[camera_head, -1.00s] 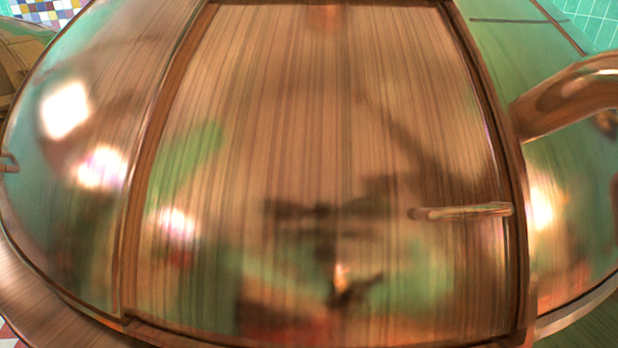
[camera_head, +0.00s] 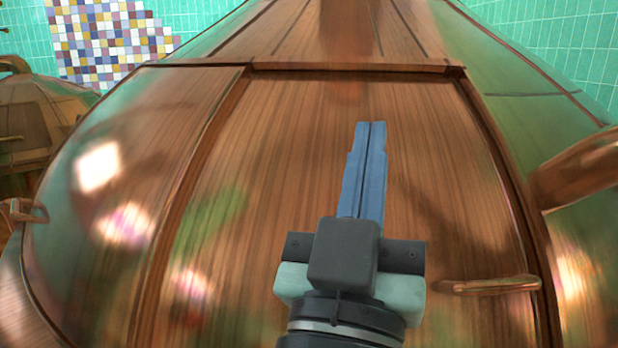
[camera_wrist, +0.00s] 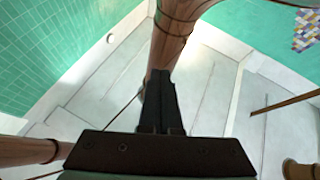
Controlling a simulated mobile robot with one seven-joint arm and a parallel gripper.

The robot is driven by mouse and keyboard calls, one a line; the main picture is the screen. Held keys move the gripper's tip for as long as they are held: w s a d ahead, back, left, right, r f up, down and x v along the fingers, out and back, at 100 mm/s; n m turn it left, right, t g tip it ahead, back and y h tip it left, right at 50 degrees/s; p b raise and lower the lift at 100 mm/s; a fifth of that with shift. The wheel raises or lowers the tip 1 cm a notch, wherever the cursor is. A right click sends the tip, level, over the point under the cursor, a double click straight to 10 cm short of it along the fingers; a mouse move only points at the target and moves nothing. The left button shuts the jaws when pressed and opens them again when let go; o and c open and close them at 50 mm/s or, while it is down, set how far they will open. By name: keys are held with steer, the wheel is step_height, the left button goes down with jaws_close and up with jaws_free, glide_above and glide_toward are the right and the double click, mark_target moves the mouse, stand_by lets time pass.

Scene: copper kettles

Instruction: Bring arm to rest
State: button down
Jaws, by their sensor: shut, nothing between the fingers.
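My gripper (camera_head: 370,128) is in the lower middle of the head view, in front of the large copper kettle (camera_head: 275,130). Its two blue fingers are together and point up and away, with nothing between them. I cannot tell from this view how far the fingertips are from the copper. In the wrist view the dark fingers of my gripper (camera_wrist: 160,75) are also together and empty. They point toward a brown copper pipe (camera_wrist: 172,40), and I cannot tell the gap to it.
The kettle has a handle (camera_head: 488,286) at lower right and a thick curved pipe (camera_head: 580,168) at right. Another kettle (camera_head: 45,115) stands at far left. Green tiled walls (camera_head: 545,40) lie behind. The wrist view shows pale surfaces (camera_wrist: 205,85).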

steer(key=s+a+r+t+y+p, duration=0.2)
steer(key=r+p, duration=0.4)
steer(key=r, duration=0.6)
steer(key=s+a+r+n+t+y+p, duration=0.1)
steer(key=s+a+r+y+p, duration=0.1)
steer(key=r+p, duration=0.5)
step_height(320, 180, up, 5)
steer(key=shift+s+a+f+t+y+p, duration=0.15)
steer(key=shift+s+a+t+y+p, duration=0.25)
steer(key=shift+y, duration=0.6)
steer(key=c, duration=1.5)
jaws_free()
steer(key=shift+r, duration=0.2)
steer(key=shift+c, duration=0.2)
steer(key=o, duration=0.7)
steer(key=shift+o, duration=0.2)
steer(key=shift+d, duration=0.2)
